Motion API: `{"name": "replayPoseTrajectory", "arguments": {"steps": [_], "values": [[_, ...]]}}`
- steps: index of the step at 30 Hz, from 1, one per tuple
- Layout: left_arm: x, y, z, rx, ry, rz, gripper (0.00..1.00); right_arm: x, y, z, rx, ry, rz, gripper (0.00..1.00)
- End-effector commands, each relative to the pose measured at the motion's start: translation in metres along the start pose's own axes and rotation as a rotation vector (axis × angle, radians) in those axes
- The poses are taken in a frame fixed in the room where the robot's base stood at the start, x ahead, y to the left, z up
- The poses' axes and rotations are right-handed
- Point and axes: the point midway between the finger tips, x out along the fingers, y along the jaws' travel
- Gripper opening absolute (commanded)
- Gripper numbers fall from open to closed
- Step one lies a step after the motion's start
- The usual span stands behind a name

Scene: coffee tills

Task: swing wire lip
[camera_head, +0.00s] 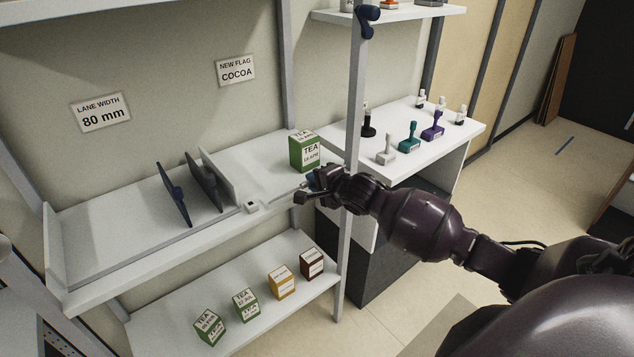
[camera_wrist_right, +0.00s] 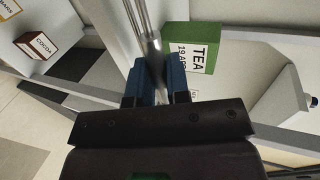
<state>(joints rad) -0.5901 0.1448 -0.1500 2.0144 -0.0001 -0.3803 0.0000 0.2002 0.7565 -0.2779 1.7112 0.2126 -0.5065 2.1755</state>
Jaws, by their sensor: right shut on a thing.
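My right gripper (camera_head: 306,189) is at the front edge of the upper shelf (camera_head: 130,255), near its right end. In the right wrist view its two blue fingers (camera_wrist_right: 163,82) are shut on a shiny metal rod, which I take to be the wire lip (camera_wrist_right: 148,35). In the head view the wire lip (camera_head: 284,193) shows only as a thin line beside the gripper. A green TEA box (camera_head: 305,152) stands on the shelf just behind the gripper and also shows in the right wrist view (camera_wrist_right: 188,48). My left gripper is out of view.
Dark dividers (camera_head: 174,195) stand on the shelf's left part. Small boxes (camera_head: 282,282) stand on the lower shelf. A grey post (camera_head: 354,110) rises close to my right wrist. A side table (camera_head: 455,125) with stamps and bottles is at the right.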

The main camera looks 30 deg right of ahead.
Motion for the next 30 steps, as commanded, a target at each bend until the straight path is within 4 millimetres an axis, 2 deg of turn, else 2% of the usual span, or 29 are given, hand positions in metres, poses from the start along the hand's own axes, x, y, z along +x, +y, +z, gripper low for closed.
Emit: {"name": "replayPoseTrajectory", "arguments": {"steps": [10,20,30], "values": [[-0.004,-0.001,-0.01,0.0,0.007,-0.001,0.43,0.007,-0.014,0.001,0.002,-0.001,-0.002,0.0],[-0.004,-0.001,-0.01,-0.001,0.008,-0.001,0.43,0.009,-0.014,0.001,0.0,-0.001,0.0,0.0],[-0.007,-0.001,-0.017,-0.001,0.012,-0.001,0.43,0.021,-0.026,0.001,0.001,-0.001,-0.002,0.0]]}}
